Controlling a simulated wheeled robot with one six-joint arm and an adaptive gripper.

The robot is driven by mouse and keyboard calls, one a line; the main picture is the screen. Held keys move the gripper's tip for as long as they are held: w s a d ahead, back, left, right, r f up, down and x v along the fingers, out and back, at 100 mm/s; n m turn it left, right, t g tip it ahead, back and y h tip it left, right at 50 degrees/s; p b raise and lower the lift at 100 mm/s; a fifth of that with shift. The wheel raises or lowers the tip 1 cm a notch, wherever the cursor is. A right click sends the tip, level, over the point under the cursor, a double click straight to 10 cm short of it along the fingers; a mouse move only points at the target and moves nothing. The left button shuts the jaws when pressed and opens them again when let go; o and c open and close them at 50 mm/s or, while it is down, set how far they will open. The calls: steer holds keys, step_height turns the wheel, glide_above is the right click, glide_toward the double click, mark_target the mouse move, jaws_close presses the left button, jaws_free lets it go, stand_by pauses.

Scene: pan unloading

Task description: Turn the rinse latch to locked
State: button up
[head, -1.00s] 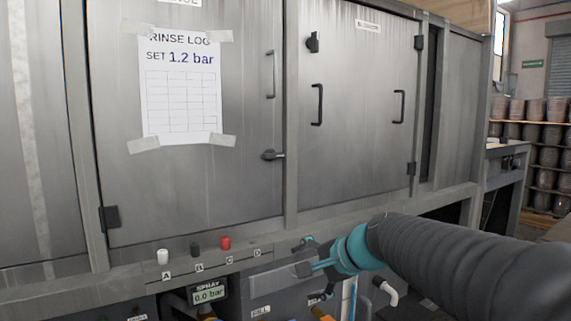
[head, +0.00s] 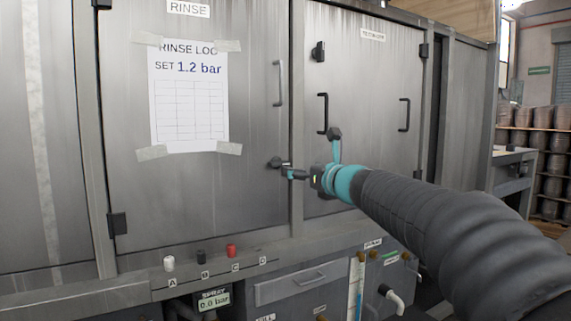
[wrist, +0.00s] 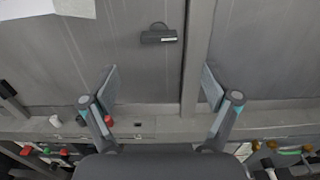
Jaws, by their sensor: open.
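The rinse latch (head: 274,162) is a small dark grey handle at the right edge of the RINSE door (head: 240,200). In the wrist view the latch (wrist: 158,36) lies sideways with a round boss above its bar. My gripper (head: 313,154) is open and empty at the right of the latch. In the head view one finger overlaps the latch's right end, so I cannot tell whether they touch. In the wrist view my gripper (wrist: 160,76) has its fingers spread wide, with the latch beyond the tips and between their lines.
The neighbouring door (head: 370,80) has black handles (head: 322,114). A door post (head: 296,100) stands just right of the latch. A ledge below carries white, black and red knobs (head: 231,251). A pressure display (head: 215,299) reads 0.0 bar. A paper log (head: 188,100) is taped to the RINSE door.

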mark_target(282, 163)
steer(key=p+x, duration=0.2)
steer(key=x, duration=0.9)
